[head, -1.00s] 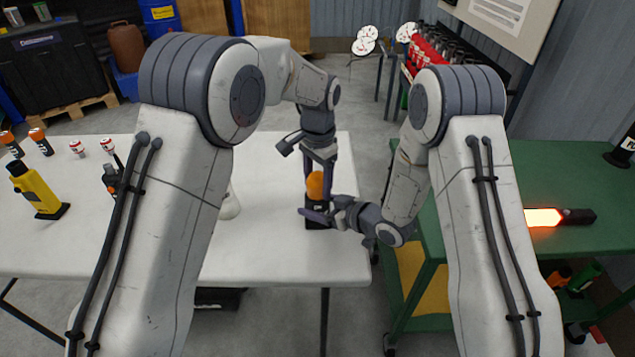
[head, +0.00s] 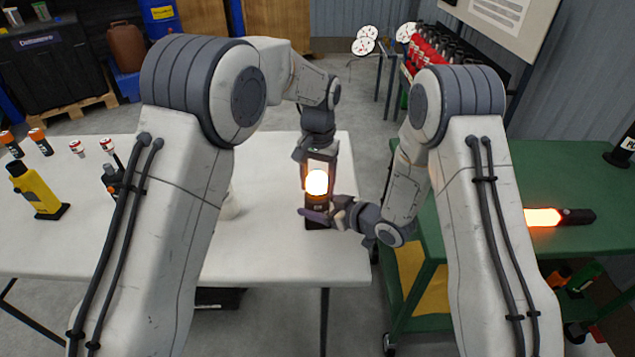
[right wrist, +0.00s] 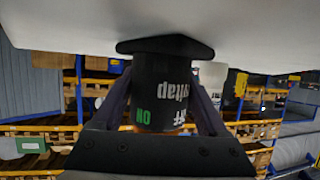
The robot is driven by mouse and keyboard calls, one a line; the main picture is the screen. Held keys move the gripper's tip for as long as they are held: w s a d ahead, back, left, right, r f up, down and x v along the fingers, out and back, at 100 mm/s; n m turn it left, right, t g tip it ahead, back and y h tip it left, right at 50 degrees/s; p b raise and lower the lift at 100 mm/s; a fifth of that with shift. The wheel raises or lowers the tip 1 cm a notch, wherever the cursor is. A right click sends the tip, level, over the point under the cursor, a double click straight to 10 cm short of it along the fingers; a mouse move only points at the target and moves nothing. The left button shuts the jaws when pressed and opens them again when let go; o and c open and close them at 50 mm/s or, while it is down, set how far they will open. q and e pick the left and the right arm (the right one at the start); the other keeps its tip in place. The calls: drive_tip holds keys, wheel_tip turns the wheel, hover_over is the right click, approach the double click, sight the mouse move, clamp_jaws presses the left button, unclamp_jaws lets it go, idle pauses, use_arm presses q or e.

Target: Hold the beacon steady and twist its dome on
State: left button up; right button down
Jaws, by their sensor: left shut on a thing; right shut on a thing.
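The beacon's black base (head: 317,201) stands upright near the white table's right edge. Its dome (head: 316,183) sits on top of the base and glows bright. My left gripper (head: 318,174) comes down from above with a finger on each side of the dome, shut on it. My right gripper (head: 322,216) reaches in from the right and is shut on the base. The right wrist view shows the base (right wrist: 163,90) upside down between the two fingers, its wide foot against the white tabletop and ON/OFF lettering on its side.
The white table (head: 270,255) is clear in front of the beacon. A yellow device (head: 36,190) and several small items stand at its left. A glowing orange baton (head: 543,217) lies on the green bench (head: 560,180) at right. A pale object is partly hidden behind my left arm.

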sight(318, 174)
use_arm(q)
drive_tip(key=o, duration=1.4)
wheel_tip(318, 174, up, 12)
drive_tip(key=shift+d+r, duration=0.1)
use_arm(e)
unclamp_jaws()
drive_tip(key=shift+d+r, duration=0.1)
drive_tip(key=v, duration=1.1)
drive_tip(key=shift+s+d+r, duration=0.1)
drive_tip(key=shift+s+d, duration=0.15)
drive_tip(key=shift+s, duration=0.05)
